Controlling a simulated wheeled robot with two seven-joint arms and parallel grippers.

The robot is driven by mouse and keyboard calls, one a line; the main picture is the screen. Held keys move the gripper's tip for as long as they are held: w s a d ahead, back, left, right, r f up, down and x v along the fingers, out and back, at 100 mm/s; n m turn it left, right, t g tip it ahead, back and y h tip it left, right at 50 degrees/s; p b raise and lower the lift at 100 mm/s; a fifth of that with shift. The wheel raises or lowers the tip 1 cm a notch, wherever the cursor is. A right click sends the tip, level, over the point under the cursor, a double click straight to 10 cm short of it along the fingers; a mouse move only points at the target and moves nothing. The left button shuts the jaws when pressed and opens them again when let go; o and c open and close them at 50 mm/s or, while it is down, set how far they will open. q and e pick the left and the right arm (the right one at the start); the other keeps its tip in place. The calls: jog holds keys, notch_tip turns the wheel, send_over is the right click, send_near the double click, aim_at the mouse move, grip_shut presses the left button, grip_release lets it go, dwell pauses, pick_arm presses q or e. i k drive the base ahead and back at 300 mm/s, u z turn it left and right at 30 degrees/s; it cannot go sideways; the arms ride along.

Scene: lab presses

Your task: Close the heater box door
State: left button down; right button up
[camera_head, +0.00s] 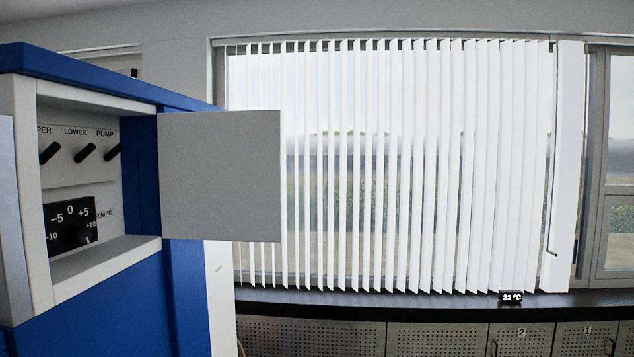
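The heater box (144,185) is a blue and white cabinet at the left of the head view. Its front recess is exposed and shows black levers (85,152) under the labels LOWER and PUMP, one partly cut label, and a black dial panel (70,224) marked from -10 to +10. A flat grey panel, which looks like the door (220,176), stands open to the right of the recess. Neither of my grippers is in view.
A window with white vertical blinds (400,165) fills the background. A dark sill (400,305) holds a small display (511,297) reading 21 °C. Perforated low cabinets (310,337) stand below it. The space right of the door looks free.

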aim_at(220, 172)
jog(key=z, duration=0.45)
jog(key=i, duration=2.85)
jog(key=u, duration=3.7)
jog(key=k, duration=0.45)
jog(key=z, duration=0.6)
jog(key=i, duration=0.35)
jog(key=u, duration=0.15)
